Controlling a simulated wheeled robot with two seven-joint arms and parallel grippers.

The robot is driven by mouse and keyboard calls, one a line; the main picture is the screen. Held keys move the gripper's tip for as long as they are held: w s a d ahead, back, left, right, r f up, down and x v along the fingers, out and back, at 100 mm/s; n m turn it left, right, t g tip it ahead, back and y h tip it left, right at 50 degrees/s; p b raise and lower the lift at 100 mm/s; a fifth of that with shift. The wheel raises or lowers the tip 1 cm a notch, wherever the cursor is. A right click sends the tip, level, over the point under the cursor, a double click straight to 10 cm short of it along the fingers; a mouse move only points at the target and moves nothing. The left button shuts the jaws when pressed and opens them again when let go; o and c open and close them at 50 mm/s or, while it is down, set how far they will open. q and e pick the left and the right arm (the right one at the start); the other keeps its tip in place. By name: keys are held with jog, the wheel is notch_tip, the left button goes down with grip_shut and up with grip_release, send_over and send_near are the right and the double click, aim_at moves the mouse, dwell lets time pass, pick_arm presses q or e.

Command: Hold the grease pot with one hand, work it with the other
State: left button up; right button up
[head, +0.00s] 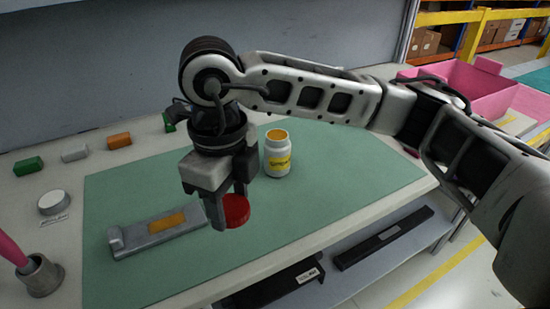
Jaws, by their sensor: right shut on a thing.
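The grease pot (278,157) is a white jar with a yellow label. It stands upright on the green mat near the mat's back edge, open at the top with orange-yellow contents showing. My right gripper (229,212) points down over the mat, in front and to the left of the pot. It is shut on a round red lid (238,211), apart from the pot. Whether the lid touches the mat I cannot tell. My left gripper is not in view.
A grey tool with an orange patch (152,235) lies on the green mat (130,283). A white round piece (53,202) and a metal cup (40,277) with a pink handle stand at left. Small coloured blocks line the back. A pink bin (465,88) is at right.

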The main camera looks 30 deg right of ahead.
jog(key=d+f+n, duration=0.1)
jog(key=n, duration=0.2)
jog(key=d+f+n, duration=0.1)
jog(key=n, duration=0.3)
jog(key=d+f+n, duration=0.1)
jog(key=n, duration=0.3)
jog(key=shift+w+d, duration=0.35)
jog(key=shift+d, duration=0.05)
jog(key=d+f+n, duration=0.1)
jog(key=n, duration=0.3)
jog(key=d+f+n, duration=0.1)
jog(key=d+n, duration=0.1)
jog(key=n, duration=0.2)
jog(key=d+f+n, duration=0.1)
jog(key=n, duration=0.4)
jog(key=shift+d+f, duration=0.1)
jog(key=shift+d, duration=0.05)
jog(key=n, duration=0.2)
jog(key=d+n, duration=0.1)
jog(key=shift+f+n, duration=0.4)
